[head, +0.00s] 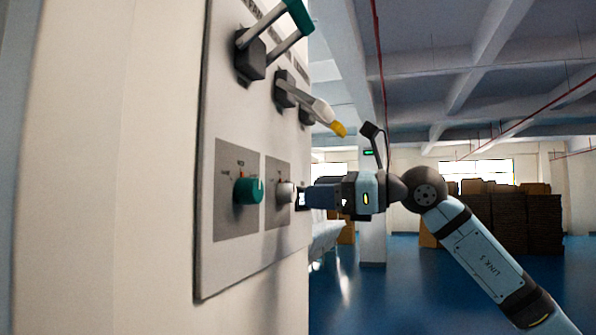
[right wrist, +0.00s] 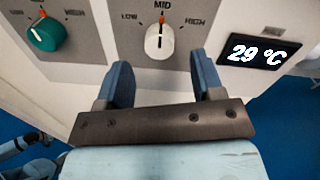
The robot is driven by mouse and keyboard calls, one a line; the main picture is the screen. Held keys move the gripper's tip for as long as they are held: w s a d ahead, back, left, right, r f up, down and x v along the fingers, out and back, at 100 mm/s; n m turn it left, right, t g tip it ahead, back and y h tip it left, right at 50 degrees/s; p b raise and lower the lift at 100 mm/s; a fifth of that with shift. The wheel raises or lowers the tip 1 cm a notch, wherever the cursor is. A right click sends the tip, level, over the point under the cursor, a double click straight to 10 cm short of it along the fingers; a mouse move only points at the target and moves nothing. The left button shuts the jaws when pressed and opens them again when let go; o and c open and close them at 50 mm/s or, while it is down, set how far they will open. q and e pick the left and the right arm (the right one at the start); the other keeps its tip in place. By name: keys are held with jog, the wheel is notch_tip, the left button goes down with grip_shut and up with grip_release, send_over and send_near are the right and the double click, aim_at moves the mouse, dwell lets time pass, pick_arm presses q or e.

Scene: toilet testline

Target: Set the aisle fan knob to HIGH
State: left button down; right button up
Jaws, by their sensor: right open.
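A white knob (right wrist: 159,42) sits on a grey plate with LOW, MID and HIGH marks in the right wrist view. It appears to point up at MID. It also shows at the plate's edge in the head view (head: 285,192). A teal knob (head: 248,190) is on the plate to its left, also in the right wrist view (right wrist: 46,35). I cannot read which knob is the aisle fan's. My right gripper (head: 303,196) is open and faces the white knob. In the right wrist view its fingers (right wrist: 162,82) stand either side below the knob, apparently not touching it. My left gripper is out of view.
Above the knobs, a lever with a teal handle (head: 297,14) and one with a yellow tip (head: 338,128) stick out from the panel (head: 225,125). A 29 °C display (right wrist: 259,53) is right of the white knob. Open room lies right of the panel.

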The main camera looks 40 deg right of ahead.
aim_at(294, 192)
jog(key=p+x, duration=0.2)
jog(key=x, duration=0.1)
jog(key=shift+w+a+r, duration=0.15)
jog(key=shift+w+r, duration=0.05)
jog(key=shift+w+a+f, duration=0.2)
jog(key=shift+w, duration=0.2)
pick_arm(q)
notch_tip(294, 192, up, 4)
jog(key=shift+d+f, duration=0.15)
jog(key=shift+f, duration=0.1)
pick_arm(e)
jog(key=c, duration=0.9)
